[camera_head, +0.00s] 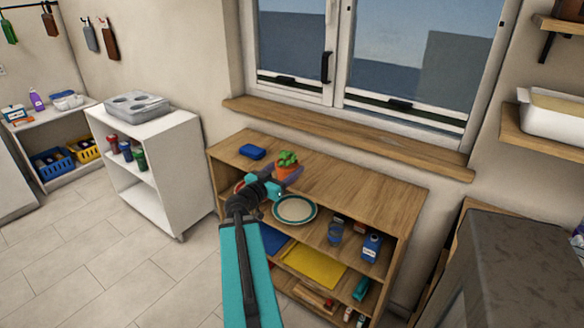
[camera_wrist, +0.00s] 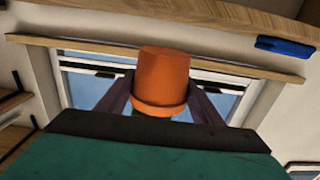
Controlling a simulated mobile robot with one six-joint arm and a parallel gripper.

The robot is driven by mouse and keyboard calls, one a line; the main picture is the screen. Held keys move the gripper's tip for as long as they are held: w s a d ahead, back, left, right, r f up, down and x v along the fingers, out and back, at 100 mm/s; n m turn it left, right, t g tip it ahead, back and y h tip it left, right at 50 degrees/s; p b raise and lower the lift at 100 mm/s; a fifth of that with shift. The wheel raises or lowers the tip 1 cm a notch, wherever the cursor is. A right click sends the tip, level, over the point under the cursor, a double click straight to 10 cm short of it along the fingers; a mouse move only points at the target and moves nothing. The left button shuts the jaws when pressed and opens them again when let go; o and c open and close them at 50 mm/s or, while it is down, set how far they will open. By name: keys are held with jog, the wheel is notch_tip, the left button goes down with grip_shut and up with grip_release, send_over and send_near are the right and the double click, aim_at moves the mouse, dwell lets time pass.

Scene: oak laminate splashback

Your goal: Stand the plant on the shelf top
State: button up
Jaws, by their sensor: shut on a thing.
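The plant is a small green succulent (camera_head: 288,158) in an orange pot (camera_head: 285,173). My gripper (camera_head: 279,180) is shut on the pot, with one finger on each side. In the wrist view the orange pot (camera_wrist: 161,78) sits between the dark fingers, and the picture looks upside down; most of the greenery is hidden behind my gripper. The shelf top (camera_head: 370,190) is a bare wooden board below the window. The pot appears against its front part in the head view. In the wrist view the pot shows apart from the board (camera_wrist: 200,14).
The rest of the top is clear. Below are a plate (camera_head: 295,209), a glass (camera_head: 335,232) and a blue bottle (camera_head: 371,247). The window sill (camera_head: 340,135) runs behind.

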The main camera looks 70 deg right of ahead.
jog(key=shift+d+f+b, duration=0.1)
jog(key=shift+f+b, duration=0.1)
jog(key=shift+b, duration=0.5)
jog(key=d+b, duration=0.1)
jog(key=b, duration=0.2)
jog(key=d+b, duration=0.1)
jog(key=b, duration=0.1)
jog(key=shift+w+d+f, duration=0.1)
jog(key=shift+w+d, duration=0.15)
jog(key=shift+d, duration=0.1)
jog(key=shift+w+d+f, duration=0.1)
jog(key=shift+w+d, duration=0.2)
jog(key=shift+d, duration=1.3)
jog(key=shift+w+d+f, duration=0.1)
jog(key=shift+w+d, duration=0.2)
jog(key=shift+d, duration=1.25)
jog(key=shift+w+d+f, duration=0.1)
jog(key=shift+w+d, duration=0.2)
jog(key=shift+d, duration=1.3)
jog(key=shift+w+d, duration=0.1)
jog(key=shift+d, duration=0.4)
jog(key=shift+a+f+b, duration=0.1)
jog(key=shift+f+b, duration=0.2)
jog(key=shift+f, duration=1.5)
jog(key=o, duration=1.3)
jog(key=shift+f, duration=0.15)
